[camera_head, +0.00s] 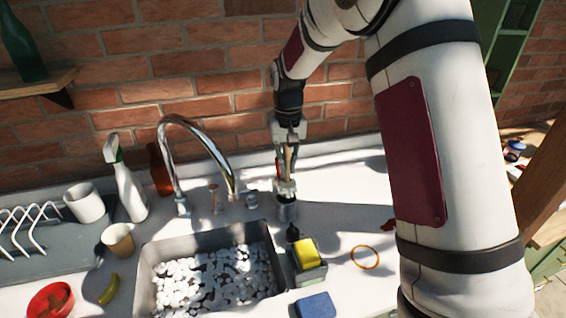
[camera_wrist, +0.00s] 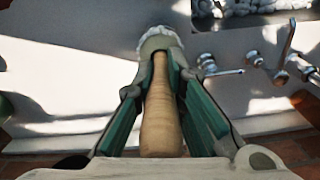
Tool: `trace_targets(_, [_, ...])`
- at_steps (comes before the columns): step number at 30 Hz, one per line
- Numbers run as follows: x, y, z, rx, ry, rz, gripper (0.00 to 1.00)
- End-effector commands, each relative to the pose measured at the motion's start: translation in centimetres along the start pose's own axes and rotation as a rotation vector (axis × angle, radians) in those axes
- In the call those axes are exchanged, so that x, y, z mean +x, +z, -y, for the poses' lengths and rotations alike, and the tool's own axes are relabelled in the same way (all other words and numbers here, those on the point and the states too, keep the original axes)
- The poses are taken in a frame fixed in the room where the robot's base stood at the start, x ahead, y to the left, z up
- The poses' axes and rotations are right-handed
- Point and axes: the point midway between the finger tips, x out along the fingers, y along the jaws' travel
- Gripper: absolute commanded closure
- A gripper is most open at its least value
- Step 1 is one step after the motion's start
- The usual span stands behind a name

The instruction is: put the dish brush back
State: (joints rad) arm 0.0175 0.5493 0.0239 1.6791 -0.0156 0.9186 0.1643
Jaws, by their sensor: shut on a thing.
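The dish brush has a pale wooden handle (camera_wrist: 160,120), seen end-on between my fingers in the wrist view. My gripper (camera_head: 287,178) is shut on this handle and points down behind the sink; its fingertips also show in the wrist view (camera_wrist: 165,70). A pale, rough round end (camera_wrist: 158,38) shows beyond the fingertips.
A caddy with a yellow sponge (camera_head: 305,252), a blue sponge (camera_head: 315,306) and an orange ring (camera_head: 365,257) lie in front. Free counter lies to the right.

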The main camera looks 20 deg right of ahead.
Motion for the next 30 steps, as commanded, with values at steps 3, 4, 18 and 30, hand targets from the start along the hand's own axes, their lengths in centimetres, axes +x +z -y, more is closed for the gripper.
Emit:
trace_targets(3, [1.5,0.1,0.0,0.000,0.000,0.003,1.00])
trace_targets(4, [1.8,0.1,0.0,0.000,0.000,0.002,1.00])
trace_targets(18, [5.5,0.1,0.0,0.000,0.000,0.001,1.00])
trace_targets(30, [8.1,0.0,0.0,0.000,0.000,-0.001,1.00])
